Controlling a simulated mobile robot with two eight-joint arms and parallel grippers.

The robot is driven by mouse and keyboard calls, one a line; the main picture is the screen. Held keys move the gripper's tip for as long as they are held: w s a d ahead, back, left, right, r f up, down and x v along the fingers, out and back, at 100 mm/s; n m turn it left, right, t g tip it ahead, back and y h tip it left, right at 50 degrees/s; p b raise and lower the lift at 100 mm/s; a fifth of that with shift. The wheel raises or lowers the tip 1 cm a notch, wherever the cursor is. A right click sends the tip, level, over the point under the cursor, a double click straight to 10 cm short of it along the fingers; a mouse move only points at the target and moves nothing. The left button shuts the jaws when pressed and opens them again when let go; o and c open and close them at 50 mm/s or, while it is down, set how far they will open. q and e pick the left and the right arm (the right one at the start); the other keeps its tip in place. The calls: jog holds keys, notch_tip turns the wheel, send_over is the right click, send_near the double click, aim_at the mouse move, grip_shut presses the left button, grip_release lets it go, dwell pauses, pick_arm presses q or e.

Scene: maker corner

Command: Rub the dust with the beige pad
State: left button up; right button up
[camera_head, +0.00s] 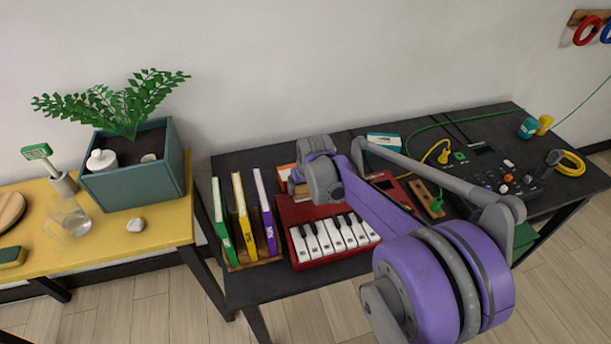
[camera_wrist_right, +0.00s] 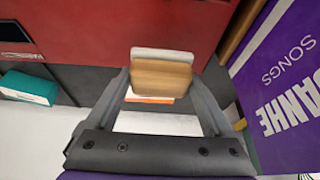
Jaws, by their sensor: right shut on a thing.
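My right gripper (camera_head: 299,186) is over the black table, just behind the left end of the red keyboard. It is shut on the beige pad (camera_wrist_right: 160,78), a tan block with a pale layer along one edge, held between both fingers in the right wrist view. Only a small part of the pad shows in the head view, partly hidden by the gripper. I cannot make out the dust in either view. I cannot tell whether the pad touches the table. My left gripper is not in view.
The red keyboard (camera_head: 293,215) is close beside the gripper. Upright books, including a purple one (camera_head: 265,212), stand to its left. An orange-and-white item (camera_head: 285,172) lies behind it. A teal-and-white box (camera_head: 383,141) and a mixer (camera_head: 495,170) are further right.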

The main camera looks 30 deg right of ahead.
notch_tip(320, 180, up, 2)
jog(key=shift+w+a+p, duration=0.1)
jog(key=shift+p, duration=0.4)
jog(key=shift+r+p, duration=0.75)
jog(key=shift+r, duration=0.35)
